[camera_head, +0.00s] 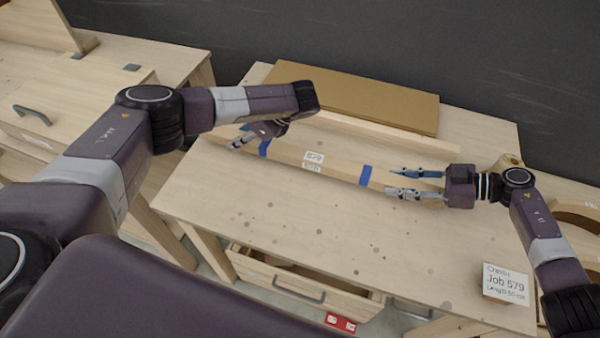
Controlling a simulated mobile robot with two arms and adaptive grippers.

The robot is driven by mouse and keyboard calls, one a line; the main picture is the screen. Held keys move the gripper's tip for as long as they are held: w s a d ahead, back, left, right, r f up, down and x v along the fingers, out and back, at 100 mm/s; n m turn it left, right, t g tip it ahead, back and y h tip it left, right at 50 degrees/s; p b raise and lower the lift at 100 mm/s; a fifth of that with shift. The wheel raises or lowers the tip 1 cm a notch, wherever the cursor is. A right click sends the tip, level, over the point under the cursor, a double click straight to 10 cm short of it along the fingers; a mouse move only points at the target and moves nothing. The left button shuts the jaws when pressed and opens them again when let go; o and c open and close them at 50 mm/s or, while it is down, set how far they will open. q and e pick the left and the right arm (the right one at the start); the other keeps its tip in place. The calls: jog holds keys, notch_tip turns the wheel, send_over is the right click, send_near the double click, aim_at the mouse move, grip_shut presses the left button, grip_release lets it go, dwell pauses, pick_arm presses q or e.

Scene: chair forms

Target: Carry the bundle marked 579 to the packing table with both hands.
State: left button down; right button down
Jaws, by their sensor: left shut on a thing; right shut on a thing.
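The bundle marked 579 (340,171) is a long pale wooden bundle with two blue bands and a white label reading 579. It lies across the wooden table (300,225), or just above it; I cannot tell whether it touches. My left gripper (238,143) is shut on the bundle's left part, near the left blue band, and its arm hides some of that end. My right gripper (395,182) is shut on the bundle's right end, just right of the right blue band. The packing table cannot be told apart for certain.
A brown flat board (360,95) and a pale strip (385,133) lie behind the bundle. The table's front middle is clear.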

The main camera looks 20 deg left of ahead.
aim_at(242, 153)
pick_arm(q)
jog(key=shift+a+r, duration=0.2)
jog(key=shift+a, duration=0.05)
pick_arm(e)
jog(key=shift+w+a+r, duration=0.15)
jog(key=shift+a, duration=0.15)
pick_arm(q)
jog(key=shift+s+r, duration=0.1)
pick_arm(e)
jog(key=shift+r, duration=0.1)
pick_arm(q)
jog(key=shift+s+d+r, duration=0.1)
pick_arm(e)
jog(key=shift+d, duration=0.1)
